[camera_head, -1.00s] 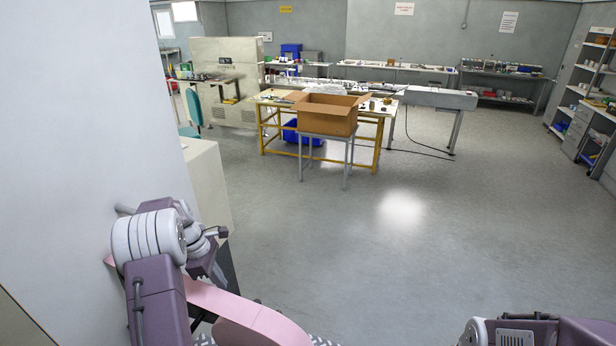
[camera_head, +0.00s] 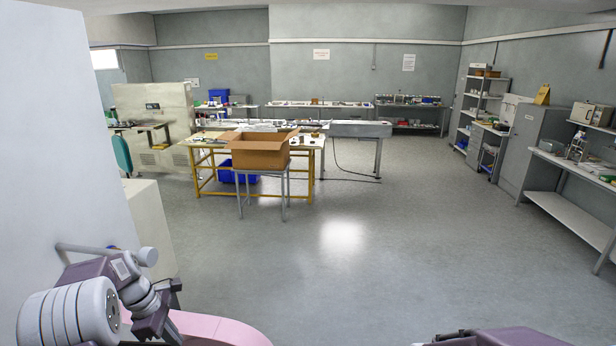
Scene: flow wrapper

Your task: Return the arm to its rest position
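My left arm (camera_head: 70,315) is folded at the lower left, with purple links and white ringed joints. Its wrist end (camera_head: 135,290) is beside a pale wall and box-like block. I cannot make out the fingers of the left gripper or anything held in them. Only a purple top part of my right arm (camera_head: 490,338) shows at the bottom edge, right of the middle. The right gripper is out of the picture.
A pale block (camera_head: 150,225) and a white wall (camera_head: 45,150) stand close on the left. Ahead are an open cardboard box (camera_head: 262,155) on a stand, a yellow-framed table (camera_head: 205,180) and a conveyor (camera_head: 360,130). Shelves and a grey cabinet (camera_head: 535,145) line the right. The middle floor is clear.

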